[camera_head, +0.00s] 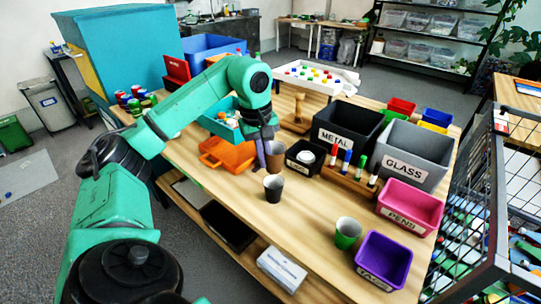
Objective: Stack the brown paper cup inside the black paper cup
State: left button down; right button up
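The brown paper cup (277,157) stands on the wooden table, near the middle. The black paper cup (273,187) stands upright just in front of it, apart from any gripper. My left gripper (265,150) reaches down from above at the brown cup, with a finger at the cup's left side. The gripper covers part of the cup, and I cannot tell whether the fingers are closed on it. My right gripper is not in view.
A green cup (347,233) stands at the front right. An orange container (228,156) is left of the gripper. A small black box (304,158), the METAL bin (335,135) and a marker holder (349,180) are to the right. The table front is mostly clear.

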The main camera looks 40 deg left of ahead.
pick_arm(q)
jog(key=shift+s+f, duration=0.15)
jog(key=shift+f, duration=0.2)
jog(key=shift+f+b, duration=0.25)
jog(key=shift+b, duration=0.25)
jog(key=shift+w+f+b, duration=0.25)
jog(key=shift+f+b, duration=0.55)
jog(key=shift+f, duration=0.05)
jog(key=shift+s+f+b, duration=0.15)
jog(key=shift+f+b, duration=0.45)
jog(key=shift+b, duration=0.1)
jog(key=shift+f, duration=0.6)
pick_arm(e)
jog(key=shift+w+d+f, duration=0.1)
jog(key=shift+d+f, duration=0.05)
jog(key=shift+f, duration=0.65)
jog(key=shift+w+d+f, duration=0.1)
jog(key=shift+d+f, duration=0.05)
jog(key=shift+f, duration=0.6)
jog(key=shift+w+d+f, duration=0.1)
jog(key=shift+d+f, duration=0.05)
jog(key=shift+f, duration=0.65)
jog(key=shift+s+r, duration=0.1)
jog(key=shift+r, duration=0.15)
pick_arm(q)
jog(key=c, duration=1)
grip_release()
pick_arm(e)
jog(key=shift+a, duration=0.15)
